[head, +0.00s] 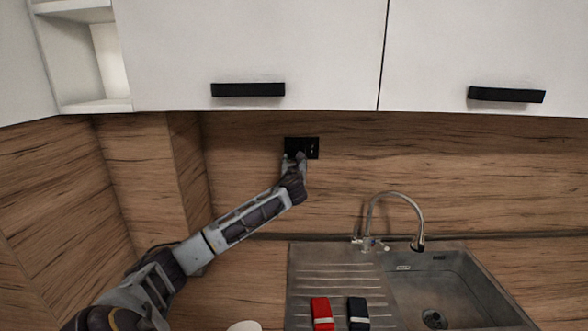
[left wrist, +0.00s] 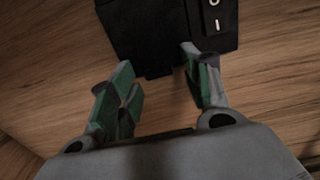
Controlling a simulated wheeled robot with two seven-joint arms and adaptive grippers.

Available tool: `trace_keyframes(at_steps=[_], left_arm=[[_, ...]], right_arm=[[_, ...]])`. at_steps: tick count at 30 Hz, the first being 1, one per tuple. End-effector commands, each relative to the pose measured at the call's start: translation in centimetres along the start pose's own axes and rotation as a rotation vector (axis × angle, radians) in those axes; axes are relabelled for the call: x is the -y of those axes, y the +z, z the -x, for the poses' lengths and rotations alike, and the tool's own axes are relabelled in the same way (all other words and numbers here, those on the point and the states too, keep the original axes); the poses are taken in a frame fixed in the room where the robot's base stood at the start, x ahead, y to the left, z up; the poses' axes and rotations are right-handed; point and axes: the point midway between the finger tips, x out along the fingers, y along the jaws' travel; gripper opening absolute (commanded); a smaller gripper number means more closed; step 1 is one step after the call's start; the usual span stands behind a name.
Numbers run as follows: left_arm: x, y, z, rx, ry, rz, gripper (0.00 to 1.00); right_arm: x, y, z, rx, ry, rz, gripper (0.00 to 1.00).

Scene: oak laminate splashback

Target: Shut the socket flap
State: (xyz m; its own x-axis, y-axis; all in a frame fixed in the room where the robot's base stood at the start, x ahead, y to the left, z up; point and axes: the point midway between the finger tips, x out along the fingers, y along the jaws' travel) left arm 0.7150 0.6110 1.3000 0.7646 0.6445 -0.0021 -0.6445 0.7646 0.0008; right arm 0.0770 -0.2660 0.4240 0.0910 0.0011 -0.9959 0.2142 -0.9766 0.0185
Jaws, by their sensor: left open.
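The black socket unit (head: 313,143) is mounted on the wood splashback below the wall cupboards. In the left wrist view the socket unit (left wrist: 150,32) fills the top middle, with a rocker switch (left wrist: 214,12) at its right. The dark socket flap (left wrist: 145,35) appears to be its left part, with a small tab at the lower edge; I cannot tell how far it is open. My left gripper (head: 294,157) is open and empty at the socket's lower edge. In the wrist view its fingers (left wrist: 157,62) lie either side of the tab; contact is unclear.
White cupboards (head: 320,50) with black handles (head: 248,89) hang above the socket. Below right are a steel sink (head: 445,290) and an arched tap (head: 397,195). A red item (head: 321,310) and a black item (head: 358,311) lie on the drainer. The splashback beside the socket is clear.

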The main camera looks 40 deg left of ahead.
Motion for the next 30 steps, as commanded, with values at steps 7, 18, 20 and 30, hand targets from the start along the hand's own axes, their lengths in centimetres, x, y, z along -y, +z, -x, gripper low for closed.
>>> trace_keyframes(at_steps=[7, 18, 20, 30], left_arm=[[0.0, 0.3, 1.0, 0.000, 0.000, -0.001, 0.48], [0.0, 0.5, 2.6, 0.001, -0.001, -0.001, 0.48], [0.0, 0.5, 2.8, 0.001, 0.000, 0.000, 0.48], [0.0, 0.8, 4.2, 0.002, 0.000, -0.001, 0.48]], right_arm=[[0.1, -0.1, 0.5, 0.000, -0.001, -0.001, 0.40], [0.5, -0.2, 1.1, -0.001, -0.005, -0.003, 0.40], [0.5, -0.2, 1.1, -0.001, -0.005, -0.003, 0.40], [0.4, -0.2, 1.3, -0.001, -0.004, -0.003, 0.40]])
